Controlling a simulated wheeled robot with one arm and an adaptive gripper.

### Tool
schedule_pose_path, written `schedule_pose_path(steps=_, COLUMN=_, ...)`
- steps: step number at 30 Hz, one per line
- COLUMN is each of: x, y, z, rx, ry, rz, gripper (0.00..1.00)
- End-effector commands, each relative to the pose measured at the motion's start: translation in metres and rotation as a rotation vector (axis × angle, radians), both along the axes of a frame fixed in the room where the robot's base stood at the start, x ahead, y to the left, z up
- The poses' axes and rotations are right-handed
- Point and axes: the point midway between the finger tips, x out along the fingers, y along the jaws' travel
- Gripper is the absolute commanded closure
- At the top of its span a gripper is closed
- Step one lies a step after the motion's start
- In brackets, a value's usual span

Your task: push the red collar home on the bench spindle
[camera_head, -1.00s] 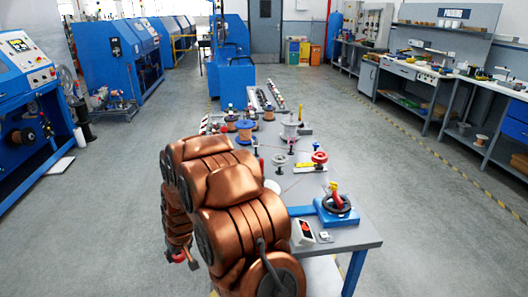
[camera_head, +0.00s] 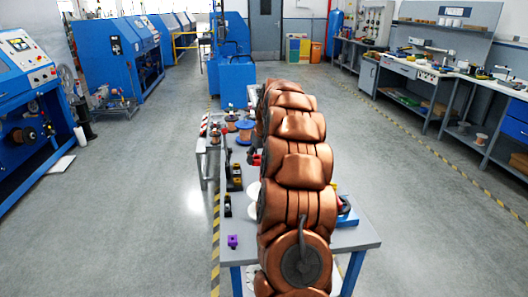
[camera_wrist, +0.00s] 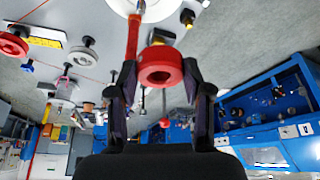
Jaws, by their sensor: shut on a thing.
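In the wrist view the red collar (camera_wrist: 160,67) is a thick ring with a dark central hole. It sits between the two dark fingers of my gripper (camera_wrist: 161,78), which is shut on it. A red rod (camera_wrist: 132,38) stands close beside the collar, on its left in that view; I cannot tell whether they touch. In the head view my arm crosses over the bench (camera_head: 348,238) and hides most of its middle and right side. I cannot pick out the bench spindle with certainty in either view.
Copper-wound spools (camera_head: 245,130) stand further back. In the wrist view a red wheel (camera_wrist: 12,45) and a white pulley (camera_wrist: 83,55) are at left. Floor left of the bench is clear.

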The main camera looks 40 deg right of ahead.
Motion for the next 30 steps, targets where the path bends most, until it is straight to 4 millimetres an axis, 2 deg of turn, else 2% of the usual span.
schedule_pose_path(steps=1, x=-0.005, y=-0.009, z=0.007, rx=-0.003, ry=-0.002, rz=-0.008, gripper=0.83)
schedule_pose_path(steps=3, x=-0.010, y=-0.015, z=0.012, rx=-0.005, ry=-0.002, rz=-0.011, gripper=0.83)
schedule_pose_path(steps=11, x=-0.014, y=-0.020, z=0.011, rx=-0.003, ry=0.002, rz=-0.013, gripper=0.83)
schedule_pose_path(steps=17, x=-0.014, y=-0.020, z=0.001, rx=-0.002, ry=0.001, rz=-0.014, gripper=0.83)
schedule_pose_path(steps=30, x=-0.014, y=-0.019, z=-0.035, rx=0.000, ry=0.003, rz=-0.013, gripper=0.83)
